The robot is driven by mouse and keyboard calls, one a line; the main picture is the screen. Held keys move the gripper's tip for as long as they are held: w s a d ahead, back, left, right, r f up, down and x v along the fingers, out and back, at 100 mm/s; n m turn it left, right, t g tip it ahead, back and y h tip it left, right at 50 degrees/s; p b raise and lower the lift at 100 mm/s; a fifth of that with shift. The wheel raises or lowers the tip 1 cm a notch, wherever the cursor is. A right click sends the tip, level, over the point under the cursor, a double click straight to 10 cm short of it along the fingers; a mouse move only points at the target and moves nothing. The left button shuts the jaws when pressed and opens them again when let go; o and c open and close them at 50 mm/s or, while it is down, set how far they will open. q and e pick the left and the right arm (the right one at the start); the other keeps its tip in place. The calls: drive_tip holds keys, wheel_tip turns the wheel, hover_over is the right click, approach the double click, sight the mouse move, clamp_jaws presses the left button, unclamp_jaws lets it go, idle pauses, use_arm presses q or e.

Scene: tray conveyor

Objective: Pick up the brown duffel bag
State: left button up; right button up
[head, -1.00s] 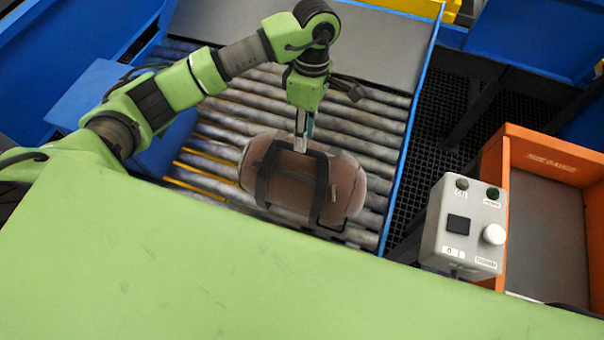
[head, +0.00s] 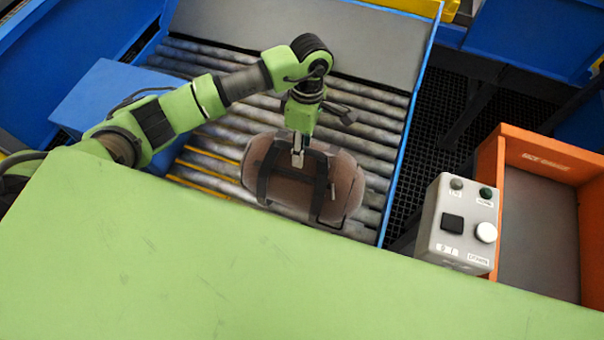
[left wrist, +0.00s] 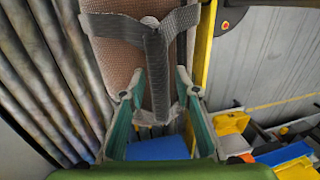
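The brown duffel bag (head: 341,182) lies on the roller conveyor (head: 361,138), with dark straps around it and a dark handle across its top. My left gripper (head: 297,163) points down at the top of the bag near the handle. In the left wrist view my left gripper (left wrist: 157,100) has its two fingers well apart. The dark handle strap (left wrist: 157,75) runs between the fingers, with gaps on both sides. The bag's woven brown side (left wrist: 115,58) shows beyond the fingertips. My right gripper is not in view.
A grey control box (head: 458,226) with buttons stands right of the conveyor.

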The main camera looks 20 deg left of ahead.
use_arm(q)
drive_tip(key=shift+f+b, duration=0.15)
drive_tip(key=shift+b, duration=0.15)
idle(0.4)
clamp_jaws()
drive_tip(key=shift+w, duration=0.1)
